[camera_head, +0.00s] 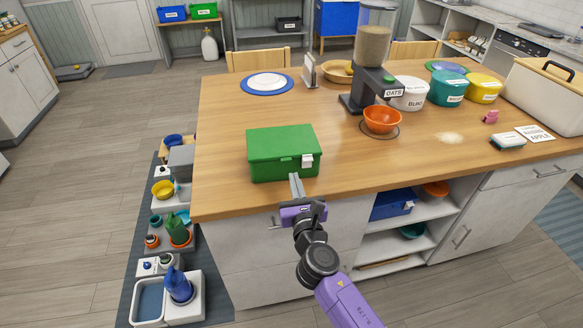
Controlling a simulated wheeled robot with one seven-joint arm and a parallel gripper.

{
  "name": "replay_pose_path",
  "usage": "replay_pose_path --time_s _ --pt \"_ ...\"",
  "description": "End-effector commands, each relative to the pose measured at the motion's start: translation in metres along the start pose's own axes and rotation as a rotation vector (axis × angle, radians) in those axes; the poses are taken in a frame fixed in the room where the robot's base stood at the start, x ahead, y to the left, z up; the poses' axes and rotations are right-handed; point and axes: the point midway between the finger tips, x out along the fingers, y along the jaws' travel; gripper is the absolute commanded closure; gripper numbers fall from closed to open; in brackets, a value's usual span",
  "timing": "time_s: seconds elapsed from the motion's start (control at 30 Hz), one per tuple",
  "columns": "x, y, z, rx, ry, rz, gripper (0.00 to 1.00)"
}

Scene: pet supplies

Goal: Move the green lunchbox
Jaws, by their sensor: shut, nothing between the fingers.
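The green lunchbox (283,146) sits upright on the wooden counter (222,196), close to its front left edge. Its lid is closed, and a white latch shows on its front right side. My gripper (296,186) is at the front of the lunchbox, just below its lower front edge in the picture. The fingers look shut and hold nothing. I cannot tell whether the fingertips touch the box.
An orange bowl (382,119) and an oats dispenser (373,55) stand right of the lunchbox. A plate on a blue mat (267,85) lies behind it. The counter just left of the lunchbox is clear. Pet bowls stand on the floor mat (128,290) at left.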

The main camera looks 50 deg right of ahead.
Motion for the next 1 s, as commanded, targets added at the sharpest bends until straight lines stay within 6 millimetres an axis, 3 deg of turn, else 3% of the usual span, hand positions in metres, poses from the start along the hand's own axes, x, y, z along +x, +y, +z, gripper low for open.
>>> replay_pose_path --time_s 0.1,0.3,0.8,1.0 --pt "0.021 0.000 0.002 0.002 -0.001 -0.001 1.00" --pt "0.043 0.000 0.000 0.001 0.000 -0.001 1.00" --pt "0.050 0.000 0.000 0.001 0.000 0.001 1.00" --pt "0.078 0.000 0.001 0.003 -0.001 -0.002 1.00"
